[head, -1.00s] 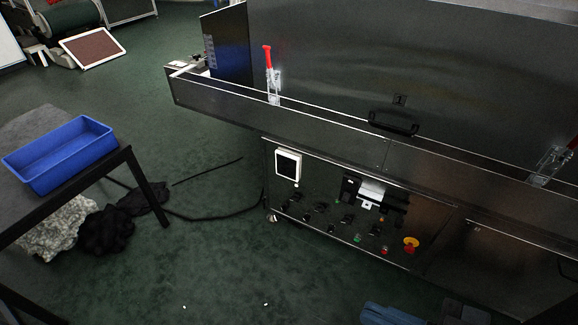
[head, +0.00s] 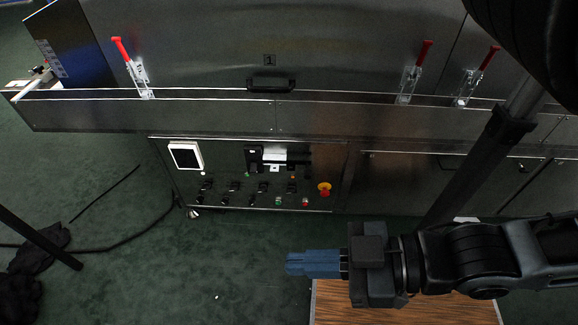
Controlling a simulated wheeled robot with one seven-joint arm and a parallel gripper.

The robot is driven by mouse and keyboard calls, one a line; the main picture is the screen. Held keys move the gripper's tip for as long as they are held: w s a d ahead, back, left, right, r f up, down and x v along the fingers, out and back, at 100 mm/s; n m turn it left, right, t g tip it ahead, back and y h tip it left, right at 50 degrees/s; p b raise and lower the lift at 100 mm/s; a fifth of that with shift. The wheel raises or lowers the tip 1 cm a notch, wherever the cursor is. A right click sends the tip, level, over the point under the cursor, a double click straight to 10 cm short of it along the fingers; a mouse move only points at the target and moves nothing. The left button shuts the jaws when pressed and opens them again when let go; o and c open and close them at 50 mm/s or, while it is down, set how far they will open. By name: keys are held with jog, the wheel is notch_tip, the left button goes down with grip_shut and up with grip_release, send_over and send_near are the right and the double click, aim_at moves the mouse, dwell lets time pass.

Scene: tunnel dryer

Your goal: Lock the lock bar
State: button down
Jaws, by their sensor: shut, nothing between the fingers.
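Several toggle-clamp lock bars with red handles stand along the long metal dryer's ledge. The left lock bar (head: 134,72) leans up and to the left. A second lock bar (head: 413,75) and a third lock bar (head: 474,78) stand further right, both with red handles raised and leaning right. A black pull handle (head: 271,85) sits on the panel marked 1, between the left and second lock bars. My gripper (head: 290,263) is shut and empty, with blue fingers pointing left, low in front of the dryer and apart from every lock bar.
A control panel (head: 245,176) with knobs, a white-framed screen (head: 185,155) and a red-yellow emergency button (head: 324,188) lies below the ledge. A wooden surface (head: 400,308) shows beneath my arm.

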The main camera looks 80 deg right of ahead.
jog(key=w+d+f+m+g+h+b, duration=0.1)
jog(key=w+d+f+m+g+h, duration=0.2)
jog(key=d+f, duration=0.85)
jog(key=d+f+m+g+h, duration=0.3)
jog(key=d+f+m+g, duration=0.2)
jog(key=d+f, duration=0.6)
jog(key=s+d+f+m+g+y, duration=0.1)
jog(key=s+d+m, duration=0.3)
jog(key=d, duration=0.7)
jog(key=s+d+f+m+g+y+b, duration=0.1)
jog(key=s+d+m, duration=0.3)
jog(key=s+d, duration=0.4)
jog(key=d, duration=0.3)
jog(key=shift+d+f+m, duration=0.2)
jog(key=shift+m, duration=0.2)
jog(key=shift+s, duration=0.1)
